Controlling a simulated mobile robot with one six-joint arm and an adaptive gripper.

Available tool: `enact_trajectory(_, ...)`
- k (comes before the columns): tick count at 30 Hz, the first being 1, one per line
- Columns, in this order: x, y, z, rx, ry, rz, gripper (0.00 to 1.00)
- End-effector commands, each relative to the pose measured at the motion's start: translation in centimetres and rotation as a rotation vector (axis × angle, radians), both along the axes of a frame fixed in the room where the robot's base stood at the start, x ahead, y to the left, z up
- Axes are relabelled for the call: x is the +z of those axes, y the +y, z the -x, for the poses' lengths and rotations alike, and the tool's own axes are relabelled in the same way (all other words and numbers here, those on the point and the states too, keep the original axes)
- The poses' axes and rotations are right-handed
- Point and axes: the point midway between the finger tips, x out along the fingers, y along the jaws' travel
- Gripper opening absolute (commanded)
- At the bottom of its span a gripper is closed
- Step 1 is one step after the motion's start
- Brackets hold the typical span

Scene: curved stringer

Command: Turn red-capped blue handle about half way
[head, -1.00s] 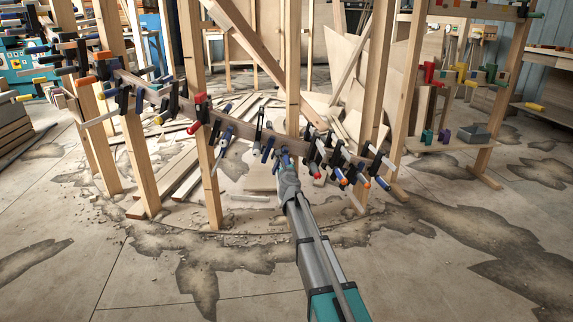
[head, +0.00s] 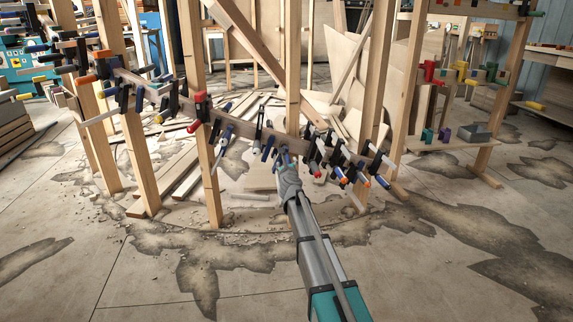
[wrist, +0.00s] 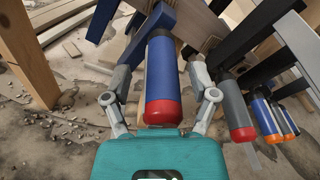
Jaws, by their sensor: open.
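The red-capped blue handle (wrist: 161,82) is in the middle of the wrist view, its red cap end toward me. My gripper (wrist: 161,98) is open, with one finger on each side of the handle. The left finger looks close to the cap; I cannot tell whether either finger touches it. The handle belongs to a clamp on the curved wooden stringer. In the head view my gripper (head: 286,166) reaches the stringer's lower middle, and my arm hides most of the handle there.
Right of the handle hang a grey handle with a red cap (wrist: 234,108) and several blue-and-orange handles (wrist: 266,118), close to my right finger. A dark blue clamp bar (wrist: 98,20) is at upper left. A wooden post (wrist: 24,55) stands at left.

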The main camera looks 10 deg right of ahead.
Motion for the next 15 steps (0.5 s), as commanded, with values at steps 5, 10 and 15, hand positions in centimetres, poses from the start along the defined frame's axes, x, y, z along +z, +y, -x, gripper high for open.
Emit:
enact_trajectory(5, 0.0, -0.17, 0.0, -0.002, 0.0, 0.006, 0.75)
enact_trajectory(10, -0.03, -0.14, -0.02, -0.007, 0.002, 0.039, 0.75)
enact_trajectory(15, -0.08, -0.07, -0.03, -0.017, 0.004, 0.11, 0.75)
